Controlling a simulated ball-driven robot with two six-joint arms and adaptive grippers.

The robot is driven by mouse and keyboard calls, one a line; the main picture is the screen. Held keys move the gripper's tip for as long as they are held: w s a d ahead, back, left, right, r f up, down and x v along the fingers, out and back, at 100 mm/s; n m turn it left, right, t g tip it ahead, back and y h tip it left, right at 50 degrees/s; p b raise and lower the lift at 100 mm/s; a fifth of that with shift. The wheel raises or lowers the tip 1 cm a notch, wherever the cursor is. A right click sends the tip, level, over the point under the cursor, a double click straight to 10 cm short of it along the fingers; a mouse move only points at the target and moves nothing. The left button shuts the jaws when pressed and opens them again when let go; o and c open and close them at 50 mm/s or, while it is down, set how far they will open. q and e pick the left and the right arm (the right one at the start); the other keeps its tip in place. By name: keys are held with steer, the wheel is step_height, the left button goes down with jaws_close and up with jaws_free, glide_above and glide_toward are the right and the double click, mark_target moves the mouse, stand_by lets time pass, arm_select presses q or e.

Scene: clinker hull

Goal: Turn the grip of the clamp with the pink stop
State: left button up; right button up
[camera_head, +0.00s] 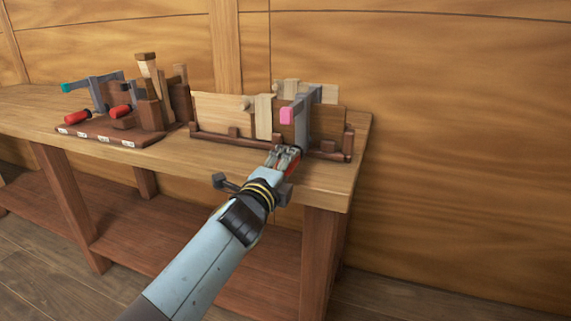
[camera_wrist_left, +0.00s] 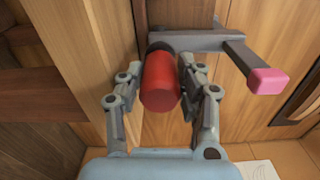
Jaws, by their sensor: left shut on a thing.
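The clamp with the pink stop (camera_head: 286,116) stands at the right end of the bench, its grey bar (camera_head: 302,118) upright against a wooden board. In the left wrist view the pink stop (camera_wrist_left: 267,81) sits at the end of a grey arm at the right. My left gripper (camera_head: 285,157) is at this clamp's red grip, below the stop. In the left wrist view the red grip (camera_wrist_left: 160,82) lies between the two fingers of my left gripper (camera_wrist_left: 160,97), which is shut on it. The right gripper is not in view.
The wooden bench (camera_head: 180,153) runs along a plank wall. At its left stand another clamp with a teal stop (camera_head: 65,87), two red grips (camera_head: 78,117) and a dark rack (camera_head: 110,138) with white labels. Wooden boards (camera_head: 222,112) stand in a holder beside the pink-stop clamp.

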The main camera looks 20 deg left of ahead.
arm_select(q)
steer(key=n, duration=0.4)
steer(key=shift+n, duration=0.3)
steer(key=n, duration=0.3)
steer(key=shift+n, duration=0.3)
steer(key=n, duration=0.3)
steer(key=shift+n+p, duration=0.3)
steer(key=shift+p, duration=0.1)
steer(key=shift+n+p, duration=0.4)
steer(key=shift+n, duration=1.2)
steer(key=shift+r, duration=0.1)
steer(key=o, duration=0.9)
steer(key=shift+d, duration=0.1)
steer(key=shift+c, duration=0.2)
steer(key=shift+o, duration=1.4)
steer(key=shift+w, duration=0.1)
steer(key=shift+f, duration=0.2)
